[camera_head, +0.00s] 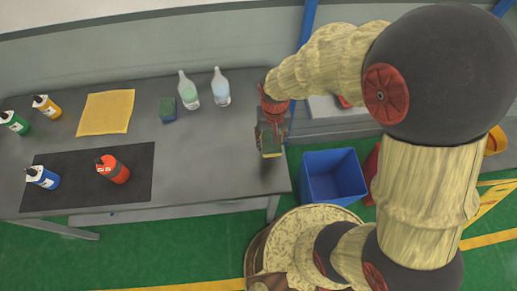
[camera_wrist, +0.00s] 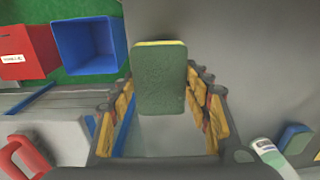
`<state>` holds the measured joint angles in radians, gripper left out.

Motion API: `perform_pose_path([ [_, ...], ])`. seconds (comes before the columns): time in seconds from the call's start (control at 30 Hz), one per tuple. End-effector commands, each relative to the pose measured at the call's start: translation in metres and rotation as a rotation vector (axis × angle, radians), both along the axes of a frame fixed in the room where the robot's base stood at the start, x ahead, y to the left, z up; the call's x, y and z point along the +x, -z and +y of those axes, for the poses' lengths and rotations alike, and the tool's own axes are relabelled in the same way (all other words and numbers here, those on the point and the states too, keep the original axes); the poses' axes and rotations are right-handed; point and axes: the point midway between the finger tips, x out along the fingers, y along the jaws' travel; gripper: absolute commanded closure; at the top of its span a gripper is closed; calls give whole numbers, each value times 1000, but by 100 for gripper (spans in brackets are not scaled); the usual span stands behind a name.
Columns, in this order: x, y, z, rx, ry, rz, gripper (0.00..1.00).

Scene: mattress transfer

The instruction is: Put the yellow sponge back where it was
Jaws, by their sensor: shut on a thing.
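The yellow sponge (camera_wrist: 160,78), with a dark green scouring face and a yellow edge, is between the fingers of my gripper (camera_wrist: 158,98) in the wrist view. The fingers are shut on its two sides, and its green face is toward the wrist camera. In the head view my gripper (camera_head: 270,138) hangs over the right end of the grey table (camera_head: 225,177), with the sponge (camera_head: 271,153) at its tips. A second sponge, blue and green (camera_head: 168,109), lies on the table left of the two clear bottles. It also shows in the wrist view (camera_wrist: 295,138).
Two clear bottles (camera_head: 188,91) (camera_head: 221,88) stand near the back. A yellow cloth (camera_head: 105,113) lies farther left. A dark mat (camera_head: 75,192) bears blue and red bottles. A blue bin (camera_head: 333,177) stands beyond the right edge. The table between mat and gripper is clear.

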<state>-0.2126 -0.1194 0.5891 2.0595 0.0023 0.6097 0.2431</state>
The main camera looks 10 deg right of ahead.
Motion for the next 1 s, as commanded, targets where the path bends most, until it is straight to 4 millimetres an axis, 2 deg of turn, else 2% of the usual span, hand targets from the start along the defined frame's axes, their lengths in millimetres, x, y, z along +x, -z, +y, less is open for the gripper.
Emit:
perform_pose_path([
  [0.03,0,13,7,-2,-2,8,72],
  [0.2,6,36,25,-2,-1,5,72],
  [0.47,10,49,36,-1,0,4,72],
  [0.53,11,55,41,-1,-1,4,72],
  [0.7,11,80,39,-1,1,5,72],
  [1.0,11,83,39,0,1,2,72],
])
